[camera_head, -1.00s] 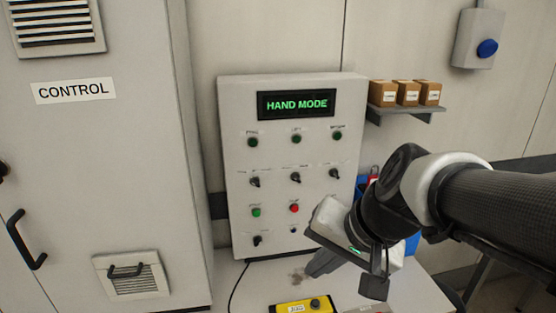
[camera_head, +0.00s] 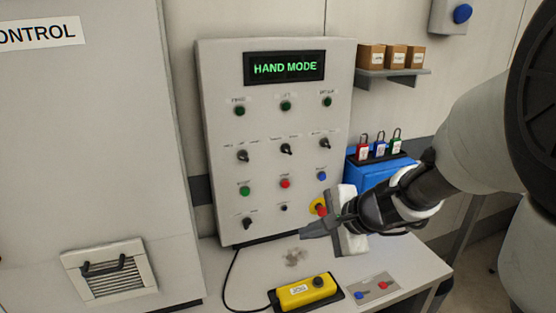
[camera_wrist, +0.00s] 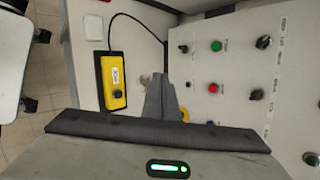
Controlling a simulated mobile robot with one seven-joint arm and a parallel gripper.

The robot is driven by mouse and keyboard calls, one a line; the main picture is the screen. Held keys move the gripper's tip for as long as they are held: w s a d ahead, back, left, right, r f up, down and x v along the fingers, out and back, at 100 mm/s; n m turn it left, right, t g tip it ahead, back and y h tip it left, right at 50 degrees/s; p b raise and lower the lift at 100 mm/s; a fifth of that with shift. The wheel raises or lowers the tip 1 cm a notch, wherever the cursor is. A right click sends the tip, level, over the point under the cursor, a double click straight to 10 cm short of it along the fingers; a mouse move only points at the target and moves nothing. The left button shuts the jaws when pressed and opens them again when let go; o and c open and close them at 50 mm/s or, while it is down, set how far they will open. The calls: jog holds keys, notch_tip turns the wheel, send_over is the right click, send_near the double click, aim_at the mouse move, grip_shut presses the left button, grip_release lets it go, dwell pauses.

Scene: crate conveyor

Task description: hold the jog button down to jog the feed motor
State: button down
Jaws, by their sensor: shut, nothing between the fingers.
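The yellow jog pendant (camera_head: 296,297) lies in a dark holder on the grey table, in front of the control panel. Its round black button (camera_head: 318,282) is on its right end, beside a white label. My gripper (camera_head: 305,233) is shut and empty, pointing left, above and behind the pendant in the head view. In the wrist view the pendant (camera_wrist: 113,74) is left of my shut fingers (camera_wrist: 160,80), with its black button (camera_wrist: 119,94) near its lower end. The fingers appear apart from the button, which is uncovered.
The upright panel (camera_head: 214,150) has a screen (camera_head: 284,68) reading HAND MODE, with lamps, knobs and buttons. A red stop button (camera_head: 320,209) is close to my gripper. A cable (camera_head: 230,285) runs from the pendant. A small plate (camera_head: 371,291) with blue and red knobs lies right.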

jog(key=w+d+f+m+b, duration=0.1)
jog(key=w+d+f+m, duration=0.1)
jog(key=f, duration=0.3)
jog(key=w+d+f+m+t+h+b, duration=0.1)
jog(key=w+d+f+m+b, duration=0.1)
jog(key=d+f+m, duration=0.1)
notch_tip(320, 180, down, 2)
jog(key=shift+w+d+f+m, duration=0.1)
jog(key=shift+w+d+m, duration=0.1)
jog(key=shift+w+m, duration=0.3)
jog(key=shift+s+f, duration=0.15)
jog(key=b, duration=0.6)
send_over(321, 285)
notch_tip(321, 285, down, 7)
jog(key=shift+f, duration=0.1)
jog(key=shift+f+b, duration=0.7)
jog(key=shift+b, duration=0.05)
jog(key=shift+f, duration=0.1)
dwell(0.3)
jog(key=shift+f+b, duration=0.3)
jog(key=shift+b, duration=0.3)
jog(key=shift+f, duration=0.5)
dwell(1.6)
